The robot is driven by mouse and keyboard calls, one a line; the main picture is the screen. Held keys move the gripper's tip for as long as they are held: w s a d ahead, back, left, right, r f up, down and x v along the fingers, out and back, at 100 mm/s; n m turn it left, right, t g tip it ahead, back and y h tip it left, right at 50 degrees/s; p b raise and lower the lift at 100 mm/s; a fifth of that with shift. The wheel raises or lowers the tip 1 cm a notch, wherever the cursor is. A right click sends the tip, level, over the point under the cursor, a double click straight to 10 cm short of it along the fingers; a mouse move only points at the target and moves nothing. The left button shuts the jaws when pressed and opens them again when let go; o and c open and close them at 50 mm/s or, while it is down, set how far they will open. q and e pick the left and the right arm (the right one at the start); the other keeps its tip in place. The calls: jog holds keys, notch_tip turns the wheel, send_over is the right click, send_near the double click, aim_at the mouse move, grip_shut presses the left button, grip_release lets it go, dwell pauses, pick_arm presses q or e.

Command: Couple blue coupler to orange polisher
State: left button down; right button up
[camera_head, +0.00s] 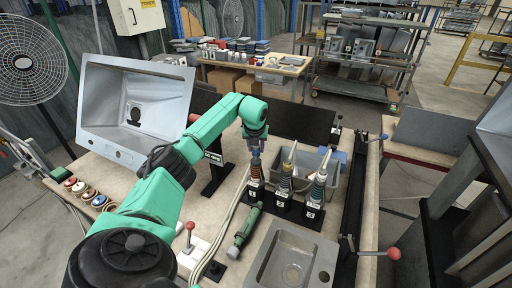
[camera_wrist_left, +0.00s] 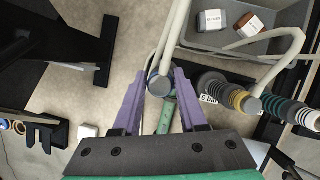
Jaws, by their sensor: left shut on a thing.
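My left gripper (camera_head: 256,143) reaches down over the bench at the left end of a row of hose holders. In the left wrist view its purple fingers (camera_wrist_left: 164,90) are shut on a hose end with a blue-grey collar, which I take as the blue coupler (camera_wrist_left: 160,84). In the head view the coupler (camera_head: 255,160) is just below the fingers, at the leftmost black holder (camera_head: 253,191); I cannot tell whether it is clear of it. A green tool (camera_head: 245,228) lies in front; it also shows beyond the fingers (camera_wrist_left: 167,115). I cannot make out an orange polisher. My right gripper is not in view.
A yellow-banded hose (camera_head: 286,178) and a teal-banded hose (camera_head: 318,185) stand in holders to the right. A grey bin (camera_head: 328,160) is behind them. A metal sink (camera_head: 290,258) lies in front; another sink (camera_head: 135,112) stands tilted at left. Coloured discs (camera_head: 80,188) lie at the left edge.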

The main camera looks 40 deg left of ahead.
pick_arm(q)
jog(key=shift+f+b, duration=0.7)
jog(key=shift+f, duration=0.4)
jog(key=shift+c, duration=1.9)
grip_release()
jog(key=shift+r, duration=0.15)
jog(key=shift+s+r, duration=0.15)
jog(key=shift+r, duration=0.2)
jog(key=b+v, duration=0.3)
jog(key=v, duration=1)
jog(key=shift+d+r, duration=0.2)
jog(key=shift+r, duration=0.05)
jog(key=shift+s+f, duration=0.1)
